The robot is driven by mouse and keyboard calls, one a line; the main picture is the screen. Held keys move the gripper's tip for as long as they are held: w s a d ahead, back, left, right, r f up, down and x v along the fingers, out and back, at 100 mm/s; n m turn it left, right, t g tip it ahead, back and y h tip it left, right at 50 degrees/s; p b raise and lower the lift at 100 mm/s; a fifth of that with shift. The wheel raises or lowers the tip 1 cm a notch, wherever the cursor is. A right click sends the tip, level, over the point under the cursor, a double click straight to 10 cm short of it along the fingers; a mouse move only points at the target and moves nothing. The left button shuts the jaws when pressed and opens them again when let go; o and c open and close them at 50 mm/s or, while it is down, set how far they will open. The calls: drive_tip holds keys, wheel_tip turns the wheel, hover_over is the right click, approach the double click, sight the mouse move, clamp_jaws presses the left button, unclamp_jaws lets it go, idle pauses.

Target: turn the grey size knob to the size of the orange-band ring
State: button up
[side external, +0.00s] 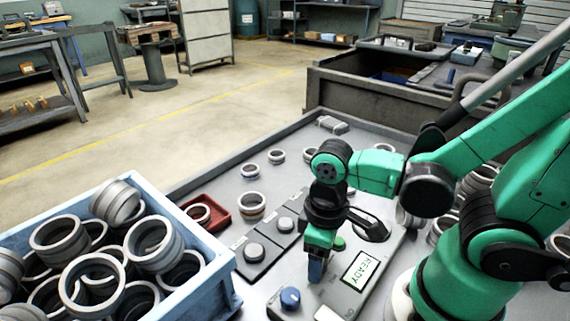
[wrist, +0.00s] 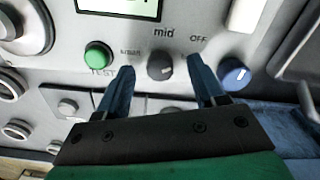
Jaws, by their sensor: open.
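The grey size knob (wrist: 160,66) sits below the word "mid" in the wrist view. The word "small" shows to its upper left. Its pointer mark is too small to read surely. My gripper (wrist: 161,72) is open, with one blue fingertip on each side of the knob and a visible gap to it. In the side view my gripper (side external: 316,266) points down at the panel and hides the grey knob. Several grey rings lie on the bench, one of them (side external: 251,205) near the red tray; I cannot make out an orange band surely on any.
A green button (wrist: 98,55) and a blue knob (wrist: 234,73), by "OFF", flank the grey knob. A blue crate (side external: 224,283) full of rings stands at left, and a red tray (side external: 222,216) holds one ring.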

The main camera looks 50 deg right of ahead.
drive_tip(key=shift+r, duration=2.5)
drive_tip(key=shift+w+d, duration=0.1)
drive_tip(key=shift+w, duration=0.15)
drive_tip(key=w+d+r+m+t, duration=0.3)
drive_tip(key=w+d+r+t, duration=0.1)
drive_tip(key=w+t, duration=0.3)
drive_tip(key=shift+w+d+r+m, duration=0.15)
drive_tip(key=shift+w+m, duration=0.15)
